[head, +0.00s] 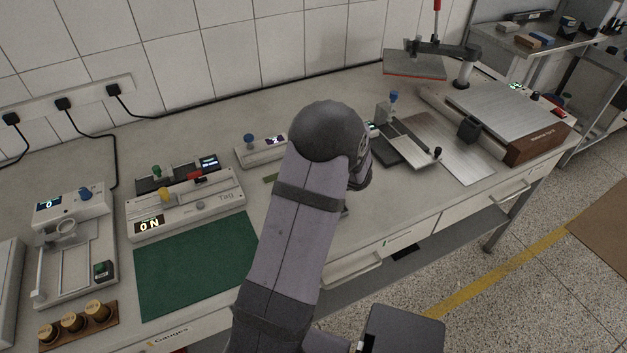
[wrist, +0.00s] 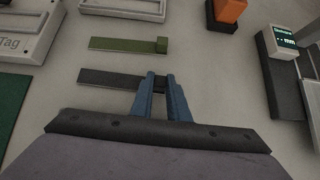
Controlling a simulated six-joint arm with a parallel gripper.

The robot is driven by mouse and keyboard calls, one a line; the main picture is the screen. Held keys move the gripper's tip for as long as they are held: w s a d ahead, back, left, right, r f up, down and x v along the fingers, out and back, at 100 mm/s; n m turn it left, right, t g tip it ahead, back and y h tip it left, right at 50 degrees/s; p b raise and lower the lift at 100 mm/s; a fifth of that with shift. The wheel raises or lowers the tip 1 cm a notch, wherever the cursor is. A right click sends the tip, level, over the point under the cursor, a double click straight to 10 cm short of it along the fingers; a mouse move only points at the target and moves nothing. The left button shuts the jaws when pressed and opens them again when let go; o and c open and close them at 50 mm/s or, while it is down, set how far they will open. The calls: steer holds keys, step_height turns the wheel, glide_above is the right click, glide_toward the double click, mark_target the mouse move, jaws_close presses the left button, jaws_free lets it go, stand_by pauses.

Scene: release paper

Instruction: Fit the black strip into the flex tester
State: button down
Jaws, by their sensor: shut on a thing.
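The black strip (wrist: 108,77) lies flat along the bench in the wrist view, its long end reaching left. My gripper (wrist: 160,78) has its two blue fingers shut on the strip's right end, and the fingers partly hide that end. In the head view my arm hides both the strip and the gripper. No label that I can read names the flex tester. A small unit with a lit screen (wrist: 285,38) and a dark plate stands at the right of the wrist view; its small text is not clearly readable.
A green strip with a raised end block (wrist: 118,44) lies just beyond the black one. The "Tag" device (head: 187,205) and a green mat (head: 195,262) are at left. An orange-and-black object (wrist: 226,14) stands beyond the fingers. Bare bench separates the strip from the screen unit.

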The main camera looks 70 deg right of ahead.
step_height(320, 180, up, 10)
steer(key=p, duration=0.1)
steer(key=w+f+n, duration=0.1)
steer(key=w, duration=0.3)
steer(key=w+f+n+t+y, duration=0.1)
steer(key=w+f, duration=0.1)
steer(key=w, duration=0.2)
steer(key=w+f+n, duration=0.1)
steer(key=w+f, duration=0.1)
steer(key=w, duration=0.1)
steer(key=shift+w+t+y+p, duration=0.3)
steer(key=shift+w+y, duration=0.1)
steer(key=w+d+r+m+g+h, duration=0.1)
steer(key=w+d+r+m, duration=0.1)
steer(key=d+r, duration=0.4)
steer(key=shift+d+r+m+h, duration=0.4)
steer(key=shift+d, duration=1.6)
steer(key=shift+f, duration=0.1)
steer(key=shift+f, duration=4.9)
steer(key=shift+f+b, duration=0.1)
steer(key=shift+b, duration=0.25)
